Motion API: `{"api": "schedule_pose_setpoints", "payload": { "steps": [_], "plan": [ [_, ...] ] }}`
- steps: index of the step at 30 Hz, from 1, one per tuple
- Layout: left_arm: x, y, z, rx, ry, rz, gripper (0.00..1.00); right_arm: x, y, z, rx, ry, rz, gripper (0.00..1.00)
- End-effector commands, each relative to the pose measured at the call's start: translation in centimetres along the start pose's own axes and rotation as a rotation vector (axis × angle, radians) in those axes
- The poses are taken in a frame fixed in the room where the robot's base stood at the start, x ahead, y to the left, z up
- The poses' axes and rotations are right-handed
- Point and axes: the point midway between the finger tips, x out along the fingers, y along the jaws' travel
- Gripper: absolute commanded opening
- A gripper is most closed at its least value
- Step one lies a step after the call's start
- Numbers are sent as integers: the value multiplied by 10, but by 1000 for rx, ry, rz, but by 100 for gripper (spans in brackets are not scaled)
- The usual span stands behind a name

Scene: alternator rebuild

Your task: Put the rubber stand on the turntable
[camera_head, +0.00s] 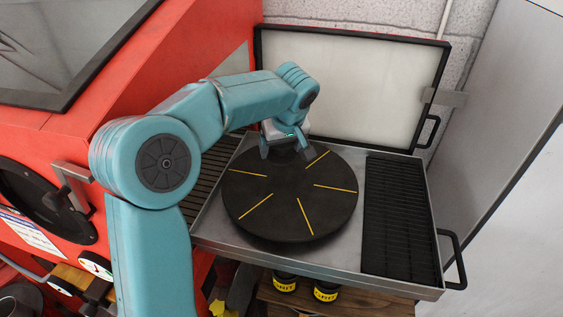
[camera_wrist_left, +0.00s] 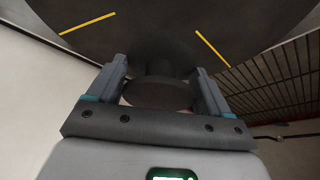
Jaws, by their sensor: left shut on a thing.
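The turntable (camera_head: 285,205) is a black disc with several yellow radial lines, lying in a metal tray. My left gripper (camera_head: 286,149) is over the turntable's far edge in the head view, fingers pointing down. In the left wrist view its two fingers (camera_wrist_left: 160,72) are closed around a dark round piece, which looks like the rubber stand (camera_wrist_left: 158,94). The stand has a wide round end and a narrower neck. Black on black, I cannot tell whether it touches the disc. In the head view it is mostly lost against the disc. My right gripper is not in view.
The metal tray (camera_head: 347,263) has a slatted black grille (camera_head: 398,215) at right and a handle (camera_head: 453,260). A black-framed pale panel (camera_head: 355,85) stands behind. A red cabinet (camera_head: 190,50) is at left. Yellow-labelled black containers (camera_head: 326,292) sit below the tray.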

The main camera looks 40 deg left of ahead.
Motion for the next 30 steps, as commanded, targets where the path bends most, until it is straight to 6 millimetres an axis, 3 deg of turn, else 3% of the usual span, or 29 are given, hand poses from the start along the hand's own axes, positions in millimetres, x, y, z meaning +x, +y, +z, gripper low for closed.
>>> {"api": "schedule_pose_setpoints", "payload": {
  "steps": [9,22,23,24,30],
  "plan": [
    [41,0,14,1,0,-1,41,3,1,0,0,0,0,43],
    [48,1,17,0,0,1,41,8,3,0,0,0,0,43],
    [47,1,17,0,-1,0,86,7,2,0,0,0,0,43],
    [46,1,17,0,-1,0,99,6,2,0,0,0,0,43],
    [46,1,17,1,-1,0,100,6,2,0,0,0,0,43]
  ]
}}
